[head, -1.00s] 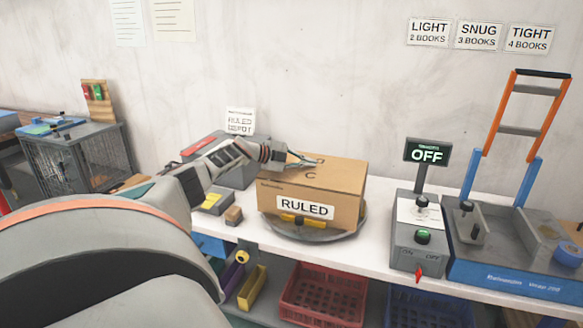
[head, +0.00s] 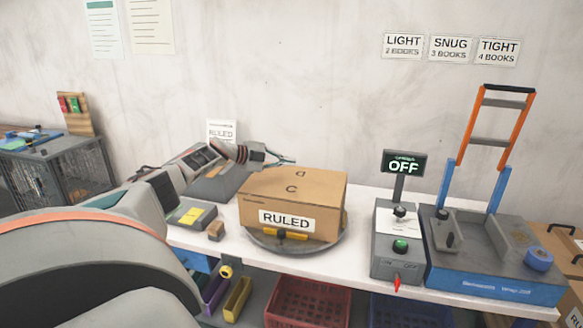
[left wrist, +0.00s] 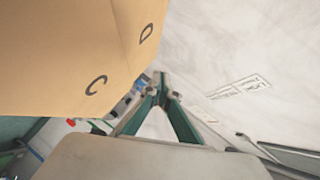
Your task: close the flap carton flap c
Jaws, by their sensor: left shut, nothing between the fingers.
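The flap carton (head: 290,218) is a brown box with a "RULED" label on its front, sitting on a round grey turntable (head: 345,243). Its top looks flat and covered. Flap c (head: 290,189), marked "C", lies flat on the near part of the top, with a "D" mark behind it. The marks also show on the carton in the left wrist view (left wrist: 75,50). My left gripper (head: 288,161) is shut and empty, just above and behind the carton's far left edge. It shows beside the carton in the left wrist view (left wrist: 160,85). My right gripper is out of view.
A grey control box (head: 397,245) with an "OFF" sign (head: 404,163) stands right of the carton. A blue machine with an orange-handled frame (head: 490,275) is further right. A small brown block (head: 216,231) lies left of the turntable. Crates sit below the bench.

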